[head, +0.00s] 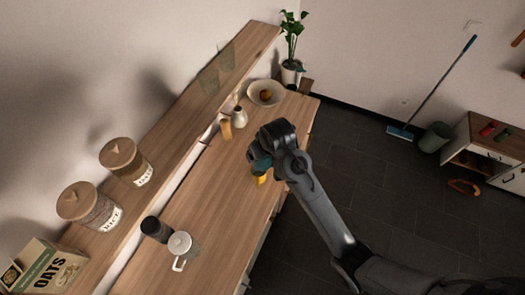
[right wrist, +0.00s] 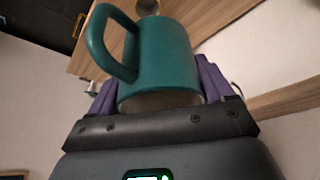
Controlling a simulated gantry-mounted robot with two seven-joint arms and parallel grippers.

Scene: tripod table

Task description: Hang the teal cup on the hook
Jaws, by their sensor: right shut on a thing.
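The teal cup (right wrist: 165,55) fills the middle of the right wrist view, its handle (right wrist: 100,45) curving out to the left. My right gripper (right wrist: 160,90) has its purple fingers on either side of the cup and is shut on it. In the head view, a small part of the teal cup (head: 260,163) shows beside my right gripper (head: 266,158), which mostly hides it. The gripper is held above the right part of the wooden counter. I cannot make out the hook clearly in either view. My left gripper is not in view.
A yellow thing (head: 261,180) shows just below the gripper. On the counter (head: 205,195) stand a white mug (head: 180,246), a black cylinder (head: 155,229), a small white pitcher (head: 239,117) and a bowl (head: 265,93). Jars stand on the raised shelf. The counter's middle is clear.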

